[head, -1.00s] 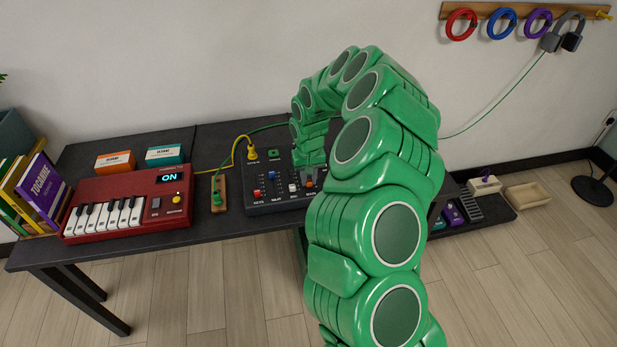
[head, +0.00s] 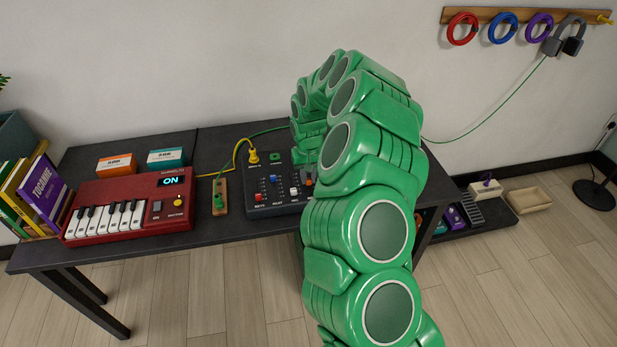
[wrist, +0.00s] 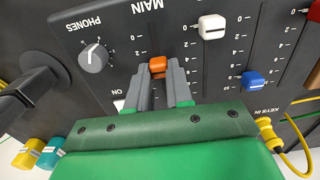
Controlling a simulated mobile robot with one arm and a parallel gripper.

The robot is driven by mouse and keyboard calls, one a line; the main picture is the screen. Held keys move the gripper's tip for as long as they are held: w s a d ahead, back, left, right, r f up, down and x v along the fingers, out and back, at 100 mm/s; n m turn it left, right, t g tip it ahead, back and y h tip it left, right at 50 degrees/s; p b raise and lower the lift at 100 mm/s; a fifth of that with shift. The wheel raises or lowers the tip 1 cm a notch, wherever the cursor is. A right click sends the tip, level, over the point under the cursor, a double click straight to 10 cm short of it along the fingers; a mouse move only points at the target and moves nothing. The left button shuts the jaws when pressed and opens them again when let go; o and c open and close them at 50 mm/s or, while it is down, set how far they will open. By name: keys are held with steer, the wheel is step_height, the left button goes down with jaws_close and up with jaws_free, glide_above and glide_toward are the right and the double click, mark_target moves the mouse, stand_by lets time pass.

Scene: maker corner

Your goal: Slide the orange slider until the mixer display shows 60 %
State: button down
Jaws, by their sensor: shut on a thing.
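The orange slider (wrist: 157,66) stands in its slot on the dark mixer (wrist: 120,30), under the label MAIN in the wrist view. My gripper (wrist: 163,72) has its two grey fingers closed around the slider knob, one on each side. In the head view the mixer (head: 262,210) stands on the table, and my green arm covers its right part. My gripper is mostly hidden there behind the arm. The mixer display is not visible in either view, so its reading cannot be told.
A white slider (wrist: 212,27) and a blue slider (wrist: 253,80) stand beside the orange one. A PHONES knob (wrist: 93,57) is on the other side. A yellow plug (head: 253,157) with its cable is at the mixer's back. A red keyboard (head: 130,208) showing ON stands left.

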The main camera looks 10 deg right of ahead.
steer(key=c, duration=1)
jaws_free()
steer(key=shift+r, duration=0.1)
step_height(320, 180, up, 8)
steer(key=shift+f, duration=0.25)
steer(key=shift+r, duration=0.1)
